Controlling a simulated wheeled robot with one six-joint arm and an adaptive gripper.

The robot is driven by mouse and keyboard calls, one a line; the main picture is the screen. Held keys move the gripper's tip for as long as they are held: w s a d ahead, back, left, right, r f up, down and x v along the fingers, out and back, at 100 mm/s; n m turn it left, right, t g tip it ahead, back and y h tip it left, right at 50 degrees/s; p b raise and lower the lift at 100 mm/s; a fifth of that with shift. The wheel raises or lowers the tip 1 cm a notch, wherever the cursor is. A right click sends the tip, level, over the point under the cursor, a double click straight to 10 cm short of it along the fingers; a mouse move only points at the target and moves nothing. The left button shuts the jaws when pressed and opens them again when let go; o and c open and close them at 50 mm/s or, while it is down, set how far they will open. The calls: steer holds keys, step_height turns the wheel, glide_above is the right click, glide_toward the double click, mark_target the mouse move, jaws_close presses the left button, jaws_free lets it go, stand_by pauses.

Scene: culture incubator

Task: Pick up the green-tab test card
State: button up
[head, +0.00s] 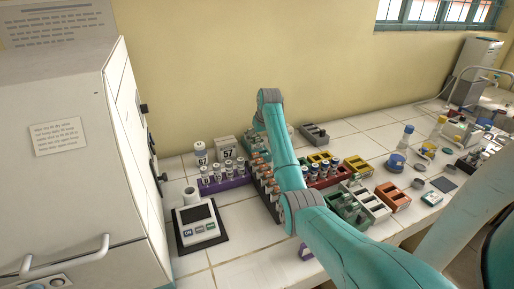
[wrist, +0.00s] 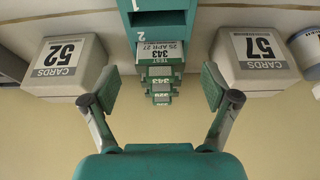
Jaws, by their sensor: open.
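In the wrist view, several cards with green tabs stand in a row, one behind another. The closest green-tab test card (wrist: 160,58) shows a label reading TEST, 343 and 25 APR 27. It stands at the edge of a teal holder (wrist: 158,17) marked 1 and 2. My gripper (wrist: 160,83) is open, with one finger on each side of the card row and visible gaps to it. Nothing is held. In the head view my arm hides the gripper and I cannot make out the cards.
White card boxes marked 52 (wrist: 67,65) and 57 (wrist: 257,55) flank the card row closely. In the head view, a white instrument (head: 198,222), a purple vial rack (head: 225,184) and an orange rack (head: 394,196) occupy the tiled bench. A large white incubator (head: 75,140) stands at left.

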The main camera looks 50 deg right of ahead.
mark_target(258, 140)
steer(key=shift+x, duration=1.95)
steer(key=shift+w+d+r, duration=0.1)
steer(key=shift+w+d, duration=0.05)
steer(key=shift+w, duration=0.05)
steer(key=c, duration=1)
